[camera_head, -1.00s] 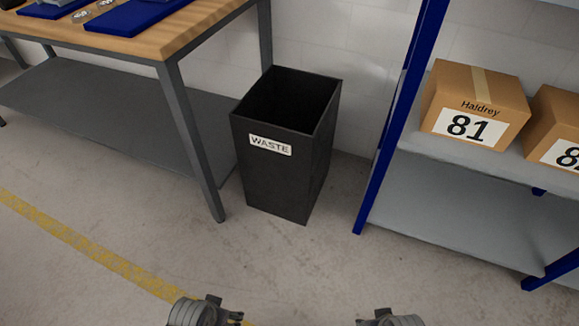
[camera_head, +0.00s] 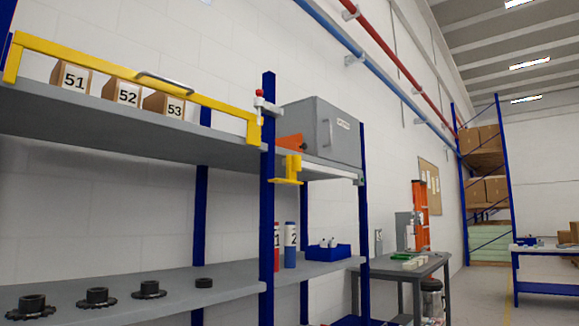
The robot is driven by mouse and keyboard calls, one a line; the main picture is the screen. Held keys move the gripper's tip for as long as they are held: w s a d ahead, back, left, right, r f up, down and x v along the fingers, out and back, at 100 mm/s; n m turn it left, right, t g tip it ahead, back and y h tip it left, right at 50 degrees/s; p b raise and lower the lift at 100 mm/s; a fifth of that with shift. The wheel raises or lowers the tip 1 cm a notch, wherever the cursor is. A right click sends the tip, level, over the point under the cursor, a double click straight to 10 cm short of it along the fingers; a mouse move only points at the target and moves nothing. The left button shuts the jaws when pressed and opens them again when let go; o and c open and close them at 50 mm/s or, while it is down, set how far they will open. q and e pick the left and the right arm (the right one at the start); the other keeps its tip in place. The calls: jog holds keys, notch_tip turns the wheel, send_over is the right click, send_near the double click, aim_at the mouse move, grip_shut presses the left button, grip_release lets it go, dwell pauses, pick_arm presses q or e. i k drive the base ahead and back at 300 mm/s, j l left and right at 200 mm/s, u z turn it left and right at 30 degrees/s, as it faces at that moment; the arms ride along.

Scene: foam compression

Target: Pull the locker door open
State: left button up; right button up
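A grey metal locker (camera_head: 300,117) stands on the upper shelf of the blue-post rack, right of the middle post. Its door (camera_head: 342,142) faces right in the picture, with a vertical handle (camera_head: 328,131) near its left edge and a small white label (camera_head: 343,124). The door looks shut. The label is too small to read. Neither of my grippers shows in the head view.
A yellow bar (camera_head: 130,76) with a grey handle runs along the left upper shelf, before boxes (camera_head: 127,93). An orange item (camera_head: 291,142) and yellow bracket (camera_head: 287,169) are beside the locker. Gears (camera_head: 97,297) lie below. A grey table (camera_head: 402,266) stands behind right.

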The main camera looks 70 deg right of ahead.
aim_at(337, 132)
jog(key=z, duration=2.5)
